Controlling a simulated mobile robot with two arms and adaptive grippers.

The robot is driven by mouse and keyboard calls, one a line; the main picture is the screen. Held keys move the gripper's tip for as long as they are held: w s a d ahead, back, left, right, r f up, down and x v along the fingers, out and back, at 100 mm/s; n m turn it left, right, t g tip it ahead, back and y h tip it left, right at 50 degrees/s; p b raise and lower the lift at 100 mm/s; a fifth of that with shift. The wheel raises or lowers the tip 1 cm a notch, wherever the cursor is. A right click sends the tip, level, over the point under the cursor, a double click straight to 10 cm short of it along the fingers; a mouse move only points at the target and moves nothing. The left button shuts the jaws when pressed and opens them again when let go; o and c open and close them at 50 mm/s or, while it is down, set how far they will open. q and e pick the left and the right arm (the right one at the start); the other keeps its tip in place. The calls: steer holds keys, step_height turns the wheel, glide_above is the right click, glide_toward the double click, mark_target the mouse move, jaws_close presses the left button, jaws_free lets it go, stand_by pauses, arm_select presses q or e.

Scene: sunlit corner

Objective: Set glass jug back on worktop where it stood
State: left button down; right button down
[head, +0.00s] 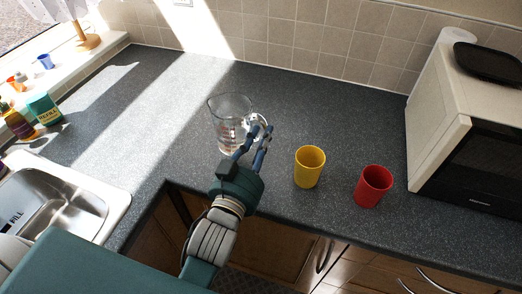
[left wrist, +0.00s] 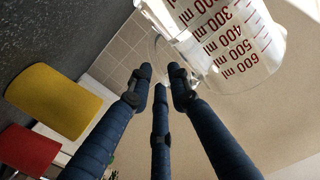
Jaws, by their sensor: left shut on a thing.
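The glass jug (head: 228,134) is clear, with red measuring marks. It appears upright in the head view, over the worktop (head: 310,115) and left of the yellow cup. My left gripper (head: 262,130) is shut on the jug at its handle side. The left wrist view shows the jug (left wrist: 238,45) with its red millilitre marks close to my left fingertips (left wrist: 160,82). Whether its base touches the worktop is hard to tell. My right gripper is in neither view.
A yellow cup (head: 309,168) and a red cup (head: 373,187) stand right of my left gripper, near the front edge. A microwave (head: 470,140) is at the right. A sink (head: 70,205) and a teal box (head: 44,108) are at the left. The worktop behind the cups is clear.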

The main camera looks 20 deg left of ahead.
arm_select(q)
steer(key=shift+f, duration=2.05)
steer(key=shift+f, duration=0.15)
steer(key=c, duration=1.6)
jaws_free()
steer(key=shift+f, duration=0.15)
steer(key=shift+s, duration=0.1)
steer(key=s+b, duration=0.3)
steer(key=s, duration=0.7)
steer(key=shift+s+a, duration=0.15)
steer(key=shift+s, duration=0.25)
steer(key=shift+s+r, duration=0.2)
steer(key=shift+s, duration=0.35)
steer(key=shift+f, duration=0.1)
